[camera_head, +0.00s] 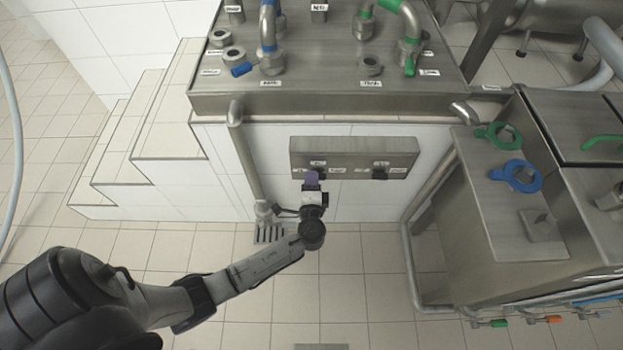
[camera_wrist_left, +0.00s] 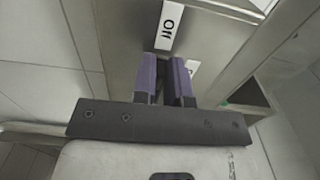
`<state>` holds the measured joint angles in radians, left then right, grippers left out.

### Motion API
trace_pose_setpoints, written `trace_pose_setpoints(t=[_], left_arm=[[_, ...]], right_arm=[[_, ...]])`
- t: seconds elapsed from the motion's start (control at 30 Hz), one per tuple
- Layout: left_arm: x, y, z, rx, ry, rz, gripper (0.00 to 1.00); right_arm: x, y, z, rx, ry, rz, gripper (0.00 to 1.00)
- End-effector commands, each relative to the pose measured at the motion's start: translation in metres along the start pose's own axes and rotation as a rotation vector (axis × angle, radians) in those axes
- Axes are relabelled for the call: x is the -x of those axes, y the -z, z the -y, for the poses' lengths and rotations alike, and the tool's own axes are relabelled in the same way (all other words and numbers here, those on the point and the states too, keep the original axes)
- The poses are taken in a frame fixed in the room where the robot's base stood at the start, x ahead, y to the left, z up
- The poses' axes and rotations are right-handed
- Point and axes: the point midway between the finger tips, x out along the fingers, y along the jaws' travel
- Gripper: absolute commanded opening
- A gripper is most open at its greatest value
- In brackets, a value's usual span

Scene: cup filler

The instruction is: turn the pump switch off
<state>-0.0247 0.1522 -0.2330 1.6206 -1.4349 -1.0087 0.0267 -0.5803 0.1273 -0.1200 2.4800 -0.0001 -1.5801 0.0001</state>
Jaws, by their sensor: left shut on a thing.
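A metal switch panel (camera_head: 400,146) with two dark switches is mounted on the white tiled wall below the steel top. My left gripper (camera_head: 312,178) is at the left switch of the panel, its purple fingers pointing at it. The gripper hides most of that switch. In the left wrist view the two purple fingers (camera_wrist_left: 170,75) are close together, shut on the switch knob, which they largely hide. A white label (camera_wrist_left: 171,26) that seems to read "Off" shows just beyond the fingertips. The right switch (camera_head: 379,173) stands free. My right gripper is not in view.
A vertical pipe (camera_head: 243,155) runs down the wall left of the panel to a floor drain (camera_head: 271,234). A steel cabinet (camera_head: 500,235) with green and blue rings stands at the right. Tiled steps (camera_head: 135,150) are at the left. The floor before the panel is clear.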

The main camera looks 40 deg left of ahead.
Motion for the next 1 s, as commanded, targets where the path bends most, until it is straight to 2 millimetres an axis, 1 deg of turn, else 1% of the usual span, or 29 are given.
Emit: trace_pose_setpoints(t=[0.03, 0.07, 0.3, 0.53, 0.67, 0.77, 1.0], left_arm=[[0.0, 0.0, 0.0, 0.003, -0.001, 0.0, 0.0], [0.0, 0.0, 0.0, 0.003, -0.001, 0.0, 0.16], [0.0, 0.0, 0.0, 0.001, -0.001, 0.0, 0.38], [0.001, 0.0, 0.0, 0.0, 0.0, 0.0, 0.38], [0.009, 0.0, 0.0, 0.0, -0.002, -0.001, 0.38], [0.023, 0.0, 0.001, 0.0, -0.003, -0.001, 0.38], [0.072, 0.0, 0.002, 0.0, -0.005, -0.001, 0.38]], right_arm=[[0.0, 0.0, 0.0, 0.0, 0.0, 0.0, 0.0], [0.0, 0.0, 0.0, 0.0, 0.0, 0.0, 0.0], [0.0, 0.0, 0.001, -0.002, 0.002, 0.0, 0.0], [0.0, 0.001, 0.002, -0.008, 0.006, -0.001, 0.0], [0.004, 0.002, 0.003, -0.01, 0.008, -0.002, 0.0], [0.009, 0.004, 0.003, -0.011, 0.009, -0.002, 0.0], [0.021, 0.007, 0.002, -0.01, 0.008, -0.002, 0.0]])
